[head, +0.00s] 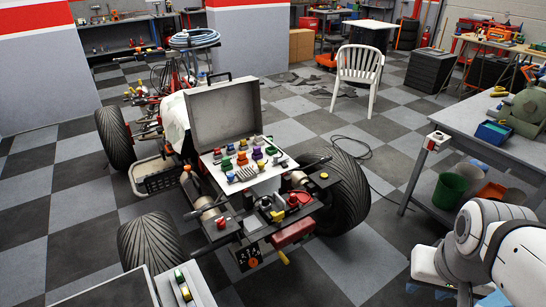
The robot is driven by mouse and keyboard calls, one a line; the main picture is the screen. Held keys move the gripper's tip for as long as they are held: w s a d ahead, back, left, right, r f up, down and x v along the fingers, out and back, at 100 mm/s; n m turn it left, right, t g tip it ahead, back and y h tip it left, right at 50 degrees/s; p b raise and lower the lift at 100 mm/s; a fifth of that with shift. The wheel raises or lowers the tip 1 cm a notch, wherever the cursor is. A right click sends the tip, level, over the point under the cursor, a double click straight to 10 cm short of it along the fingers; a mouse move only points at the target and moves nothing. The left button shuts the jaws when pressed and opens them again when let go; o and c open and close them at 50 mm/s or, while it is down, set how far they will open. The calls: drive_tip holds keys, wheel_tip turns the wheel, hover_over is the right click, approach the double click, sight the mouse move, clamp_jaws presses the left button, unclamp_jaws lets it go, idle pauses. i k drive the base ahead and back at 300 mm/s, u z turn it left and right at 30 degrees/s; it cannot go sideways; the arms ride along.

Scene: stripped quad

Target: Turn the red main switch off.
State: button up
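Several red controls show in the head view, and I cannot tell for sure which one is the main switch. A small light box with a red part (437,136) sits at the near left corner of the grey workbench. A red knob (293,200) and another red knob (221,223) sit on the front of the stripped quad (262,222). The on or off position of each is too small to tell. Part of my white arm fills the lower right corner, below the workbench. My gripper's fingers cannot be made out there.
An open grey case (224,115) with a panel of coloured knobs (245,165) stands on the quad. A white chair (360,72) stands behind.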

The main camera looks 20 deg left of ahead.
sight(221, 223)
drive_tip(key=u, duration=0.55)
drive_tip(key=i, duration=1.5)
drive_tip(key=u, duration=0.6)
drive_tip(key=k, duration=0.8)
drive_tip(key=u, duration=0.2)
drive_tip(key=i, duration=0.85)
drive_tip(key=z, duration=0.05)
